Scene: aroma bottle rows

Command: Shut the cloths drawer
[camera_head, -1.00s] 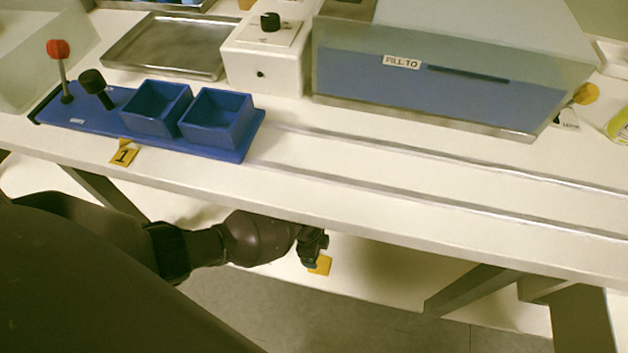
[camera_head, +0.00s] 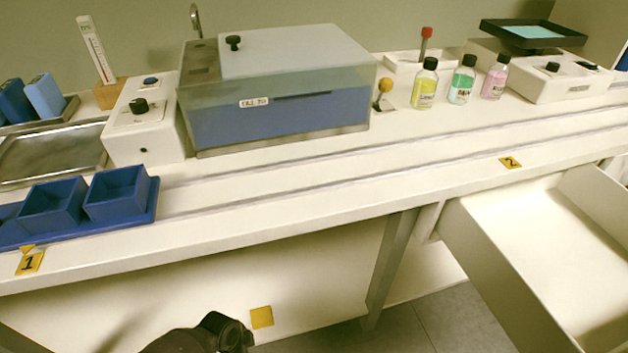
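The drawer (camera_head: 490,268) is open at the right, pulled out from under the bench top. Its left side wall and pale inside show, and the right and near parts run out of the picture. I see no cloths in the visible part of it. A dark piece of my arm shows at the bottom, left of centre, well to the left of the drawer and apart from it. No fingers of my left gripper show. My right gripper is not in view.
The long bench (camera_head: 330,217) has a leg (camera_head: 390,262) left of the drawer. Blue boxes (camera_head: 117,193), a lidded tank (camera_head: 275,115), a yellow bottle (camera_head: 425,84), a green bottle (camera_head: 462,80) and a pink bottle (camera_head: 495,78) stand on top. Grey floor (camera_head: 440,322) is clear beside the drawer.

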